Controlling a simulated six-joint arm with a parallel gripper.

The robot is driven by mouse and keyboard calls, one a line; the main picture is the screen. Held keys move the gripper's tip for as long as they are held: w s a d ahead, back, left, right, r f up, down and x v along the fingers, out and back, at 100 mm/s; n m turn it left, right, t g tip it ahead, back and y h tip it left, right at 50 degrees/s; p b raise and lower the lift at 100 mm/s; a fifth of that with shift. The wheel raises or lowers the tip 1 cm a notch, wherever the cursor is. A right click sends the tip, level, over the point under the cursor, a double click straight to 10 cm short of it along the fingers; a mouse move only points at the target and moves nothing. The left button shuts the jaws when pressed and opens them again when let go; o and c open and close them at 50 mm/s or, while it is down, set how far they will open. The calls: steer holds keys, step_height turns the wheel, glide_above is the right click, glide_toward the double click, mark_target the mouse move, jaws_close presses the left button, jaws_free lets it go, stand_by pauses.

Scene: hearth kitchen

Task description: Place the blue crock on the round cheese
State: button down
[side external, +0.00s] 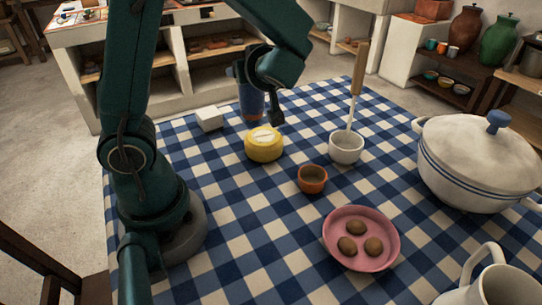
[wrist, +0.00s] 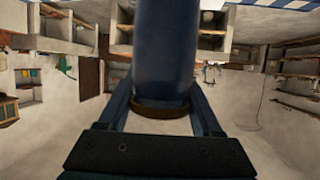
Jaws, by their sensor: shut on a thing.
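The blue crock (side external: 250,104) is between the fingers of my gripper (side external: 262,88), behind the round cheese in the side view. It looks upright, with a brown band at its lower end there; whether it touches the cloth I cannot tell. In the wrist view the blue crock (wrist: 165,50) fills the space between the two fingers of my gripper (wrist: 165,90), which is shut on it. The yellow round cheese (side external: 264,146) sits on the checked cloth, with a pale label on top. The crock is apart from it in the side view.
A white block (side external: 209,118) lies left of the crock. A white cup (side external: 346,148) with a wooden-handled utensil stands to the right, and a terracotta cup (side external: 312,180) in front. A pink plate (side external: 335,250) with brown lumps and a large lidded pot (side external: 475,170) are farther right.

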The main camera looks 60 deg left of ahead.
steer(key=shift+w+d+f, duration=0.2)
steer(key=shift+w+f, duration=0.15)
steer(key=shift+f, duration=0.55)
steer(key=shift+w+d+f, duration=0.2)
steer(key=shift+w+f, duration=0.1)
steer(key=shift+f, duration=0.55)
steer(key=shift+w+d+f, duration=0.2)
steer(key=shift+w+f, duration=0.15)
steer(key=shift+f, duration=0.55)
steer(key=shift+f, duration=0.1)
steer(key=shift+c, duration=0.3)
jaws_free()
steer(key=shift+f, duration=0.1)
